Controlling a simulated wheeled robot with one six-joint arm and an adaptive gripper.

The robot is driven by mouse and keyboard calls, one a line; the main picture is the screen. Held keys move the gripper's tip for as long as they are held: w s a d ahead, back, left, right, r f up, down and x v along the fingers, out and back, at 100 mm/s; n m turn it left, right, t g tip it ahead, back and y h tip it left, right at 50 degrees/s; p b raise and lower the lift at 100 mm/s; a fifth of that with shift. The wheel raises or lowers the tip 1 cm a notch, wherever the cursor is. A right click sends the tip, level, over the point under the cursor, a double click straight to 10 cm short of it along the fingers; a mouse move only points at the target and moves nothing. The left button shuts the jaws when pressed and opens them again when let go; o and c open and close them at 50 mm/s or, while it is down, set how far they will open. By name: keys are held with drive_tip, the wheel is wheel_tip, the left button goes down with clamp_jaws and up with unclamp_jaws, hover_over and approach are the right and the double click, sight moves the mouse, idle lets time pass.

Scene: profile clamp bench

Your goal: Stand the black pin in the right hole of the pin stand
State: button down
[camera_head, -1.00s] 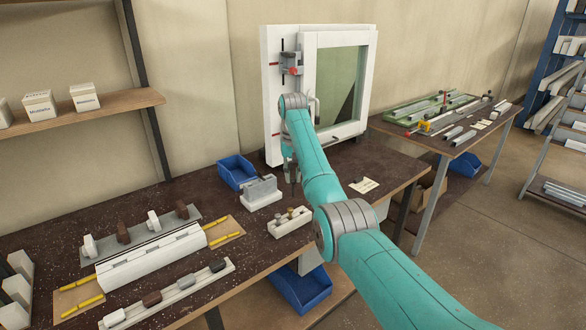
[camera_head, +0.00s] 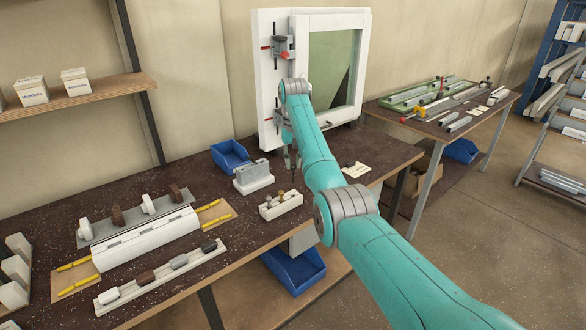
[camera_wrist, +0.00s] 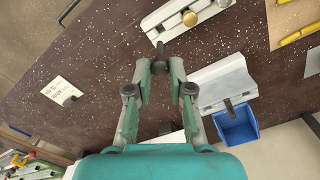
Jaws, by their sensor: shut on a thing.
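The pin stand (camera_head: 284,208) is a pale block on the dark bench with brass and light-coloured pin heads on it. It also shows at the top of the wrist view (camera_wrist: 168,24), with a brass head on it. My gripper (camera_head: 292,165) is beyond the stand in the head view, partly hidden by my arm. In the wrist view my gripper (camera_wrist: 160,66) has its fingertips close together on the black pin (camera_wrist: 160,50). The pin's end points towards the stand, apart from it as far as I can tell. The stand's right hole cannot be made out.
A grey block on a white base (camera_head: 254,178) and a blue bin (camera_head: 231,157) stand behind the stand. A white window frame (camera_head: 264,100) rises at the back. A paper note (camera_head: 356,171) lies to the right. White profiles and clamps (camera_head: 146,238) fill the left.

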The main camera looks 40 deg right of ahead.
sight(293, 182)
drive_tip(key=shift+r, duration=0.8)
drive_tip(key=shift+f, duration=3.15)
drive_tip(key=shift+f, duration=1.7)
drive_tip(key=c, duration=1)
unclamp_jaws()
drive_tip(key=shift+o, duration=0.2)
drive_tip(key=shift+r, duration=4)
